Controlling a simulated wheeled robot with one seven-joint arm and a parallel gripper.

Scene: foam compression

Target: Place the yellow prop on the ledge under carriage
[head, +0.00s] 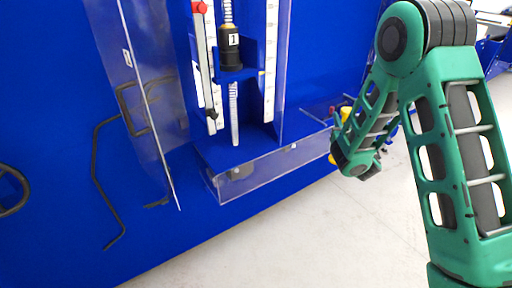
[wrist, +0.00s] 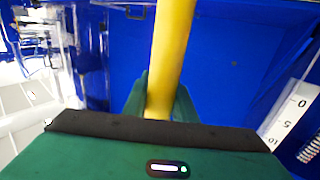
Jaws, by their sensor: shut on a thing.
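The yellow prop (wrist: 172,50) is a long bar between the green fingers of my gripper (wrist: 160,100) in the wrist view, and it runs up past the top edge. In the head view only small yellow bits of the prop (head: 346,112) show behind my green arm, right of the machine; my gripper is mostly hidden there. The carriage (head: 238,73) is a blue block with a black cylinder on a vertical screw. Below it is the blue ledge (head: 222,150), with nothing yellow on it. The prop is apart from the ledge.
A clear panel (head: 150,90) stands out at the left of the bay, and a clear low guard (head: 270,172) fronts the ledge. White scales (head: 271,60) flank the screw; one scale (wrist: 290,115) shows in the wrist view. A red knob (head: 200,7) tops a rod. Pale floor (head: 310,240) is clear.

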